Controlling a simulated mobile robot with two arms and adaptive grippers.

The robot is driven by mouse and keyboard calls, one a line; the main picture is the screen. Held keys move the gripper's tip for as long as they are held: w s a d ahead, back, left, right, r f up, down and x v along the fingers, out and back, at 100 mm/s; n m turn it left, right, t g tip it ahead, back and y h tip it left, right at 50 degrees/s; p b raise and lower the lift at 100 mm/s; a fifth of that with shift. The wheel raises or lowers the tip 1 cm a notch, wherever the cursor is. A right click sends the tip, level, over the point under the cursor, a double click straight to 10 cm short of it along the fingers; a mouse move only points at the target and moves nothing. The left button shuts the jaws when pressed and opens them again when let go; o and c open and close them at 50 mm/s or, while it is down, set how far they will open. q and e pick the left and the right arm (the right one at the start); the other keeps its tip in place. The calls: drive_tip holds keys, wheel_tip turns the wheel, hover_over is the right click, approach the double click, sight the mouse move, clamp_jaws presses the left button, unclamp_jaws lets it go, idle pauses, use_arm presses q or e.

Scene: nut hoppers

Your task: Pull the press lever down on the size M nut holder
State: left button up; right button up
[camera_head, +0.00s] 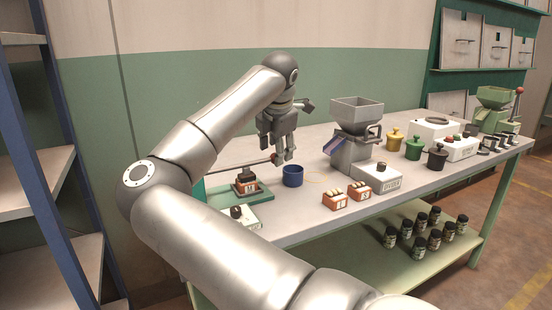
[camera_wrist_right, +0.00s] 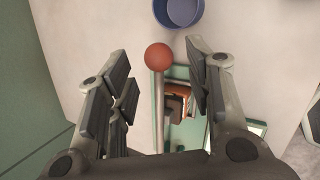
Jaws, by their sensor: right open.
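My right gripper (camera_head: 283,154) points down over the table's left part, open, its fingertips beside a red ball knob (camera_head: 275,158). The knob ends a thin, nearly level lever rod (camera_head: 238,165). In the right wrist view the red knob (camera_wrist_right: 158,57) shows between the two open fingers, with no clear contact. The rod (camera_wrist_right: 159,105) runs toward a green base there. A brown nut holder (camera_head: 246,184) with a white label sits on the green base (camera_head: 265,194), below the rod; its letter is too small to read. My left gripper is not in view.
A blue cup (camera_head: 292,176) stands close to the gripper. Two brown labelled blocks (camera_head: 335,200) (camera_head: 360,190), a grey hopper (camera_head: 352,152) and a white box (camera_head: 376,178) are to the right. A second red-knobbed lever (camera_head: 519,91) stands far right.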

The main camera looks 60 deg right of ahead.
drive_tip(key=v, duration=0.7)
drive_tip(key=shift+a+f, duration=0.1)
drive_tip(key=shift+f, duration=0.1)
